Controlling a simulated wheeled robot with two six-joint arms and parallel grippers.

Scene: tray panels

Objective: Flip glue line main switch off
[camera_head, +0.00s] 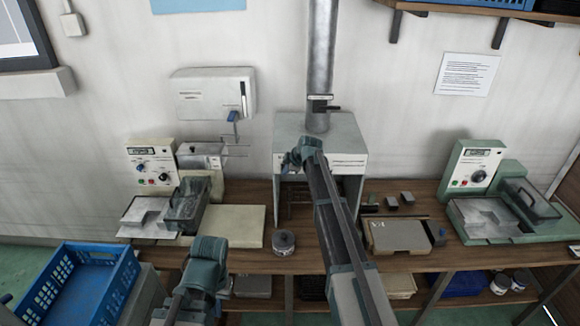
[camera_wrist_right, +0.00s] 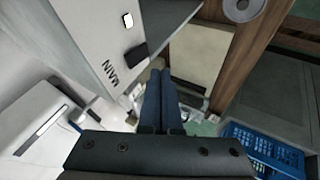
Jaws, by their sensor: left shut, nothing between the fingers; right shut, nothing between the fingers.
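I cannot tell which way the switch is set. The panel looks like the front of the grey hood box (camera_head: 350,160) in the head view, where my right arm hides much of it. My right gripper (camera_head: 289,160) is shut and empty, its blue fingers (camera_wrist_right: 165,88) close beside the switch; contact is unclear. My left gripper (camera_head: 208,250) is low over the bench's front left, shut and empty.
A wall box with a blue lever (camera_head: 212,95) hangs left of the hood. Control panels with knobs stand at left (camera_head: 152,165) and right (camera_head: 474,168). A round tin (camera_head: 283,242) sits on the wooden bench. A blue crate (camera_head: 80,284) is at lower left.

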